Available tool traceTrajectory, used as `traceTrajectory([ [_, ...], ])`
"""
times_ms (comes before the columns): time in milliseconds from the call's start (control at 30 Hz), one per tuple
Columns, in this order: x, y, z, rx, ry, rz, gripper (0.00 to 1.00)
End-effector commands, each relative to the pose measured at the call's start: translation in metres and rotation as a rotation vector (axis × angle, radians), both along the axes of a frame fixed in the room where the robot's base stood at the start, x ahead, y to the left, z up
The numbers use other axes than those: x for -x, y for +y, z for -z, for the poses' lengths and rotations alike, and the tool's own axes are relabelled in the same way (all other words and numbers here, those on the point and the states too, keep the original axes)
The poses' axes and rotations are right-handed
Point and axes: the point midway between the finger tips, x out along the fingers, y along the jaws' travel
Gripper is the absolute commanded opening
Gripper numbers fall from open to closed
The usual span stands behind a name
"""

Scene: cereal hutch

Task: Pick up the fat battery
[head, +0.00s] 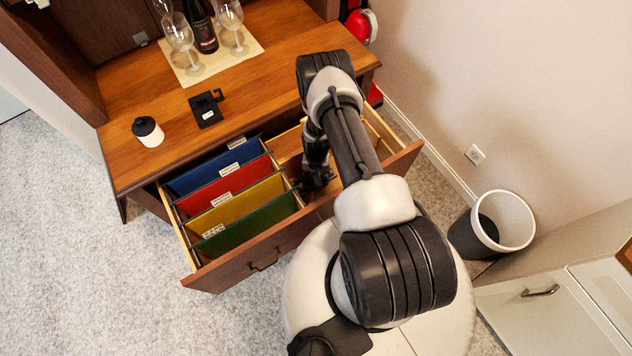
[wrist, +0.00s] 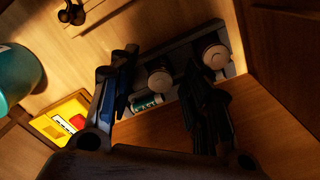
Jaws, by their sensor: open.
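In the wrist view a dark grey holder (wrist: 186,52) lies in the drawer. Two fat cylinders with pale round ends are at it, one between my fingers (wrist: 160,79) and one farther right (wrist: 214,55). A thinner green and white cylinder (wrist: 147,102) lies beside my left finger. These look like batteries, but I cannot tell for sure which is the fat battery. My gripper (wrist: 164,72) is open over the holder, with a finger on each side of the nearer round end. The head view shows my gripper (head: 315,178) low in the open drawer; my arm hides the batteries there.
The drawer (head: 245,262) also holds blue, red, yellow and green hanging folders (head: 232,195) left of my gripper. In the wrist view a teal cylinder (wrist: 12,75) and a yellow box (wrist: 60,112) are at the left. Glasses and a bottle (head: 204,35) stand on the hutch top.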

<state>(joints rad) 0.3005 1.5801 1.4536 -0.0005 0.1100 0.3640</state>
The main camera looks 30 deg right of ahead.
Motion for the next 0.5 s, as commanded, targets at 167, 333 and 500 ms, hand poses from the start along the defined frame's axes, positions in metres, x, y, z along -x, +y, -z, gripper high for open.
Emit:
traceTrajectory([
  [167,-0.0015,-0.0004,-0.0001,0.001,-0.003,0.0,0.45],
  [333,-0.0012,-0.0003,-0.0002,0.0,-0.002,0.0,0.36],
  [500,-0.001,-0.0003,-0.0001,0.0,-0.002,0.0,0.24],
])
